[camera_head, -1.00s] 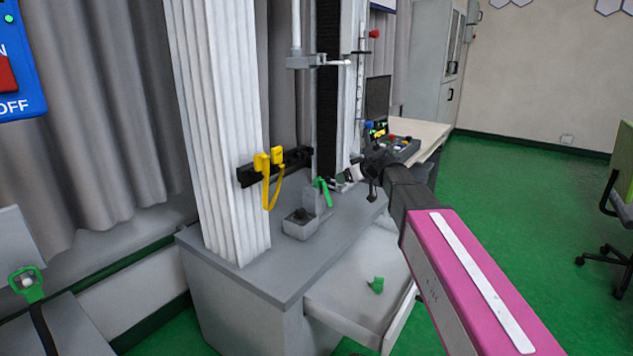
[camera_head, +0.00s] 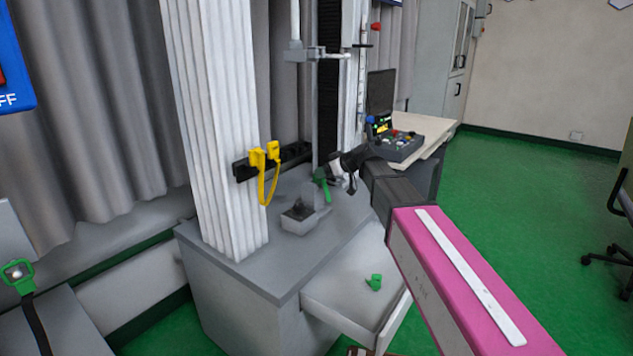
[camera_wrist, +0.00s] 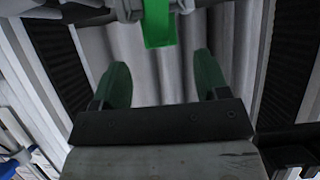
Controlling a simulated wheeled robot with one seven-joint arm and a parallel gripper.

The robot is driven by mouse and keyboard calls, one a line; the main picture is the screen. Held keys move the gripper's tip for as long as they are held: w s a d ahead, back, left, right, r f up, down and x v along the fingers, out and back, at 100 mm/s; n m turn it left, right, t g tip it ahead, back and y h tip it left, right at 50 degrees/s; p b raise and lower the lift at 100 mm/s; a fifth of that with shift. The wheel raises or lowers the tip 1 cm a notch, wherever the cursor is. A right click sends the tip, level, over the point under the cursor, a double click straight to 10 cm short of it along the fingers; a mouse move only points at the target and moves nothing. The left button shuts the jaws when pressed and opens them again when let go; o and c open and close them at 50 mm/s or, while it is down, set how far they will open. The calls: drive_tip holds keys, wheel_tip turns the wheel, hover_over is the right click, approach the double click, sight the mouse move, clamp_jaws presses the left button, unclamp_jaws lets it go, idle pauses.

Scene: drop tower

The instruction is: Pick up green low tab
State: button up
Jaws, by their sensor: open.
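A bright green tab (camera_wrist: 158,24) hangs at the top middle of the wrist view, in line with the gap between my fingers and beyond their tips. In the head view the green tab (camera_head: 327,193) shows low on the tower, just above the grey base. My gripper (camera_wrist: 161,72) is open, with two dark green finger pads apart and nothing between them. In the head view my gripper (camera_head: 325,176) is close to the tab and partly covers it. I cannot tell whether they touch.
A small grey open box (camera_head: 298,224) stands on the base beside the tab. A yellow strap (camera_head: 268,180) hangs from a black rail. A white fluted column (camera_head: 215,130) stands to the left.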

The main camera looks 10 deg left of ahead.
drive_tip(key=x, duration=0.3)
drive_tip(key=shift+a+f, duration=0.15)
drive_tip(key=shift+f, duration=0.1)
drive_tip(key=shift+s, duration=0.1)
drive_tip(key=c, duration=1)
